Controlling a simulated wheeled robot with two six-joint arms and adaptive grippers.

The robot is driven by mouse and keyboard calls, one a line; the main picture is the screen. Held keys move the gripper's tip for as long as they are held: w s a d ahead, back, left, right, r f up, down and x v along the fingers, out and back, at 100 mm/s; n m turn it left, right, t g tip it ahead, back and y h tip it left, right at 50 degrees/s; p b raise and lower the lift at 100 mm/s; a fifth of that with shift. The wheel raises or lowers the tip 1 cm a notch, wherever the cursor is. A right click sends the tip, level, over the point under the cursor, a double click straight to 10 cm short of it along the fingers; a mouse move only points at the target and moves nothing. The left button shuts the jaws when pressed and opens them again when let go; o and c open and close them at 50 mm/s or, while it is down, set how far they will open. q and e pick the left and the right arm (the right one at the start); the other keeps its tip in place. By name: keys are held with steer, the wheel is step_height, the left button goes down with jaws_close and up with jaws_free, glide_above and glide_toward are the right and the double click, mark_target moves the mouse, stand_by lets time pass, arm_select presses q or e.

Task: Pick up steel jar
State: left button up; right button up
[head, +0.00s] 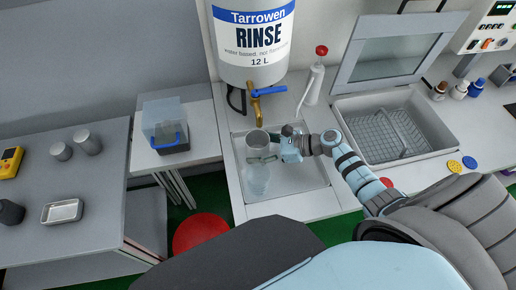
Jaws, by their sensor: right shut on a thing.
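A grey steel jar (257,140) is in my right gripper (272,150), above the sink basin and just below the brass tap of the rinse tank. The jar looks roughly upright, and its open top shows. The fingers are shut on its right side. A clear, pale vessel or shape (256,180) shows in the basin below the jar; what it is exactly is hard to tell. Two more small grey jars (75,148) stand on the left table. My left gripper is not in view.
The white rinse tank (253,45) with a blue-handled tap (255,93) hangs over the sink (318,198). A white bottle with a red cap (316,80) stands behind. A clear box (165,125) and metal tray (62,211) are left.

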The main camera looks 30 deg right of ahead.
steer(key=shift+r, duration=0.55)
steer(key=s+d, duration=0.1)
steer(key=d, duration=0.1)
steer(key=s+d, duration=0.4)
steer(key=shift+d+f+b, duration=0.1)
steer(key=shift+d+b, duration=0.1)
steer(key=shift+b, duration=0.1)
step_height(320, 180, up, 14)
steer(key=p, duration=0.4)
steer(key=shift+a, duration=0.1)
stand_by(1.8)
